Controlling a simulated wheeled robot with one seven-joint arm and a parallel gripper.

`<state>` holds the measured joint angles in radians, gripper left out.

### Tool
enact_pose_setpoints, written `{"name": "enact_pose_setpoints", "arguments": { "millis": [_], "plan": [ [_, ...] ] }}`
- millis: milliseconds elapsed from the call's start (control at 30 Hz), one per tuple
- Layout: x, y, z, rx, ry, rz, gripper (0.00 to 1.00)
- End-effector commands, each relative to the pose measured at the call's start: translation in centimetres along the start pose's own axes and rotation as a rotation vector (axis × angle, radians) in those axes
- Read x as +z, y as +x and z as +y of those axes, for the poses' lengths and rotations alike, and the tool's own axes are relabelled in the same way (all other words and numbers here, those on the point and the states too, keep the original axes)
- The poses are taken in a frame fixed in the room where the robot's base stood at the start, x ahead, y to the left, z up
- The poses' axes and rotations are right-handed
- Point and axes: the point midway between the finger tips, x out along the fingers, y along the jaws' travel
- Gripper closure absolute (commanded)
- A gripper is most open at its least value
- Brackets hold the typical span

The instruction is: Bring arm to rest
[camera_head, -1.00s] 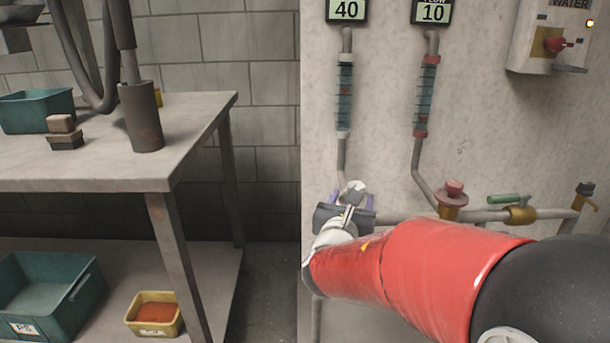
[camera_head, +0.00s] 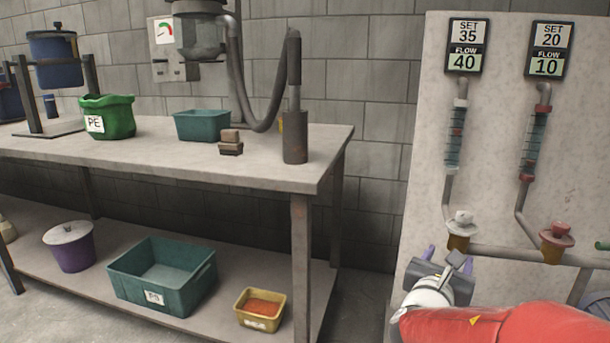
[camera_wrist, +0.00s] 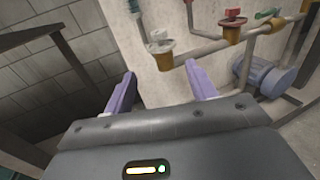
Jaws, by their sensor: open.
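My gripper (camera_head: 447,262) is in front of the pipe panel at the lower right in the head view, at the end of my red arm. In the wrist view its two purple fingers (camera_wrist: 160,82) stand wide apart with nothing between them. The white-knobbed valve (camera_head: 460,230) is just beyond and above the gripper in the head view. In the wrist view the same valve (camera_wrist: 161,48) lies ahead of the fingers, apart from them. The red-knobbed valve (camera_head: 556,240) is to its right.
Displays read SET 35, FLOW 40 (camera_head: 465,47) and SET 20, FLOW 10 (camera_head: 549,50). A workbench (camera_head: 270,177) on the left holds a green bag (camera_head: 107,118) and a teal bin (camera_head: 201,125). Its lower shelf carries a larger teal bin (camera_head: 162,277) and a yellow tray (camera_head: 260,309). A gap separates bench and panel.

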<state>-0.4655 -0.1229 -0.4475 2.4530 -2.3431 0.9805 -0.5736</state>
Motion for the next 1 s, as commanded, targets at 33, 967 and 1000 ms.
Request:
{"name": "enact_pose_setpoints", "arguments": {
  "millis": [33, 967, 1000],
  "plan": [
    [0.2, -0.1, -0.6, -0.02, 0.029, 0.008, 0.43],
    [-4.0, -12.1, -11.6, -0.809, 1.345, 0.379, 0.43],
    [-4.3, -13.4, -11.3, -0.866, 1.448, 0.408, 0.43]
  ]
}}
